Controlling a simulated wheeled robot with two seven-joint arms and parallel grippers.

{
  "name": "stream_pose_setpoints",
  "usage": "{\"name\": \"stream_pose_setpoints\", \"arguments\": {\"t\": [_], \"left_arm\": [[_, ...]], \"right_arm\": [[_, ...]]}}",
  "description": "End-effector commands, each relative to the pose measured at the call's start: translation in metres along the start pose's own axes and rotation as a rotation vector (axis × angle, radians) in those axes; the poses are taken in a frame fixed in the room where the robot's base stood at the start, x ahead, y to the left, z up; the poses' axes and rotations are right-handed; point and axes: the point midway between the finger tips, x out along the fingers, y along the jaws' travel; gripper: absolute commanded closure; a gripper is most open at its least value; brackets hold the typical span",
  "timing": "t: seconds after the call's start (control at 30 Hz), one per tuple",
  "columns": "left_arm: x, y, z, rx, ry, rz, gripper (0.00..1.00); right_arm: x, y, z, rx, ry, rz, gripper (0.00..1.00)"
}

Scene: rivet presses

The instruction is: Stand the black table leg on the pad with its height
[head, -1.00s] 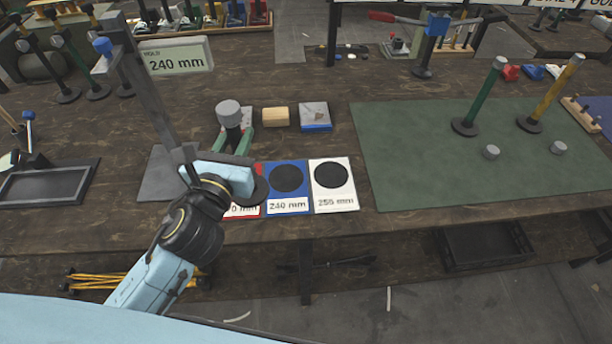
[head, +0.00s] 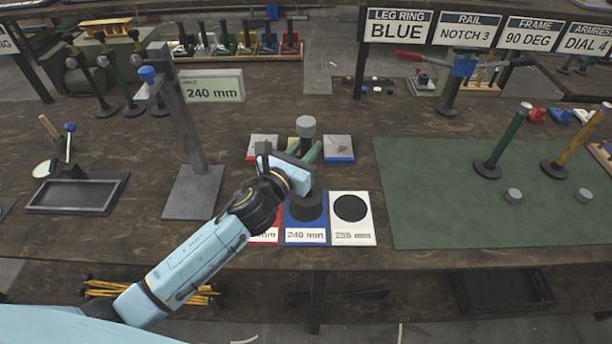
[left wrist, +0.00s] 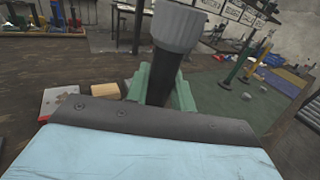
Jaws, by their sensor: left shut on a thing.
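The black table leg (head: 306,144) is upright with a grey cap on top; the cap and upper shaft also show in the left wrist view (left wrist: 165,65). My left gripper (head: 303,153) is shut on its upper shaft with green fingers. The leg's black round foot (head: 304,208) is over the dark circle of the blue 240 mm pad (head: 306,236); I cannot tell whether it touches. The middle of the leg is hidden behind my wrist. The white 255 mm pad (head: 352,237) is at right, and a partly hidden red pad (head: 266,236) at left. My right gripper is not in view.
A grey gauge post (head: 190,135) with a 240 mm display (head: 212,88) stands to the left. Behind the leg are small blocks, one blue and grey (head: 338,149). A green mat (head: 440,195) at right bears a green leg (head: 503,142) and a yellow leg.

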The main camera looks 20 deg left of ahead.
Motion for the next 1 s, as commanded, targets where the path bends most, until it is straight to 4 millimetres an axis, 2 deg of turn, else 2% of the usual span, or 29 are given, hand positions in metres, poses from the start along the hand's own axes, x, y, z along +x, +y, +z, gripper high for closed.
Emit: {"name": "stream_pose_setpoints", "arguments": {"t": [0.4, 0.8, 0.83, 1.0], "left_arm": [[0.001, 0.000, -0.048, -0.001, -0.003, 0.001, 1.00], [0.000, 0.000, -0.052, 0.002, -0.004, 0.000, 1.00], [0.000, 0.000, -0.053, 0.001, -0.001, 0.000, 0.75], [0.000, 0.000, -0.052, 0.001, -0.001, 0.000, 0.54]], "right_arm": [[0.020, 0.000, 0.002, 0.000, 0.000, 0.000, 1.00], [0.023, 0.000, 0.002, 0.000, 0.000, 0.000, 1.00], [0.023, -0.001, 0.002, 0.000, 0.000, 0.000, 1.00], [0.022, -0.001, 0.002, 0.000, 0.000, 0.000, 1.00]]}}
